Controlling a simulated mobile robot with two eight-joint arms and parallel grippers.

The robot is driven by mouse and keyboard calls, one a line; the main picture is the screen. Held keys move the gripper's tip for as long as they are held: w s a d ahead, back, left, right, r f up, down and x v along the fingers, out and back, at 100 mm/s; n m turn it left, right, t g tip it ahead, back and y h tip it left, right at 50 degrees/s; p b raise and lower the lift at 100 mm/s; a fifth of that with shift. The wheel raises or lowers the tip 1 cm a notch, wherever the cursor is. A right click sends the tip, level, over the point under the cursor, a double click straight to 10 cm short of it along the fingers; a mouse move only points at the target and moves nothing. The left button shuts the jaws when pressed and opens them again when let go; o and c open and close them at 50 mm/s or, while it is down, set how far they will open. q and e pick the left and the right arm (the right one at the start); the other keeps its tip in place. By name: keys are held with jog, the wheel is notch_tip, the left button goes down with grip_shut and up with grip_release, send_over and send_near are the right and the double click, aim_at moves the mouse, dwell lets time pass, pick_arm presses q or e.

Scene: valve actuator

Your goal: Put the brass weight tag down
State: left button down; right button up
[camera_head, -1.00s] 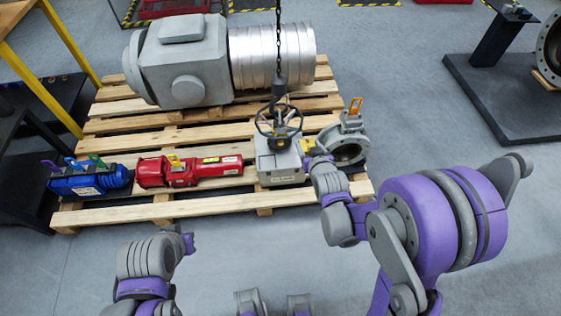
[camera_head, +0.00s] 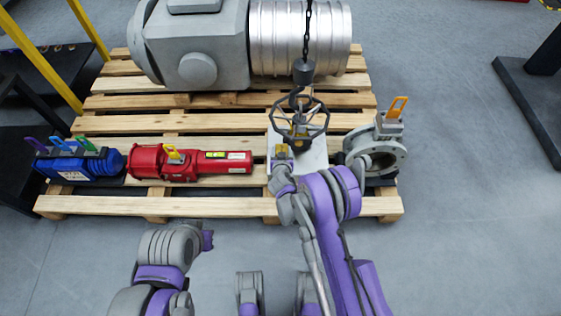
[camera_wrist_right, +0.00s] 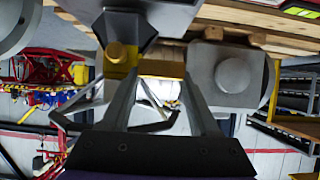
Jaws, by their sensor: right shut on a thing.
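The brass weight tag (camera_head: 281,152) shows as a small yellow-brass piece at the tip of my right gripper (camera_head: 282,163), by the lower left of the grey handwheel gearbox (camera_head: 313,150). In the right wrist view a yellow-brass bar (camera_wrist_right: 162,68) lies across the ends of the two fingers of my right gripper (camera_wrist_right: 158,85), which are shut on it. I cannot tell whether the tag touches the gearbox. The black handwheel (camera_head: 299,120) stands just behind it. My left gripper (camera_head: 207,240) is low at the left, in front of the pallet; its jaws are not clear.
The wooden pallet (camera_head: 120,205) carries a blue actuator (camera_head: 75,168), a red actuator (camera_head: 190,163), a grey flanged valve (camera_head: 378,155) with an orange tab, and a large grey-silver actuator (camera_head: 235,45). A chain with a dark hook block (camera_head: 303,72) hangs above the handwheel.

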jog(key=f+b, duration=0.1)
jog(key=f, duration=0.4)
jog(key=f+b, duration=0.1)
jog(key=f, duration=0.4)
jog(key=shift+w+a+f, duration=0.15)
jog(key=shift+a+f, duration=0.05)
jog(key=shift+f, duration=0.05)
jog(key=shift+f, duration=0.1)
jog(key=shift+f+b, duration=0.15)
jog(key=shift+b, duration=0.15)
jog(key=o, duration=1.5)
jog(key=shift+c, duration=0.2)
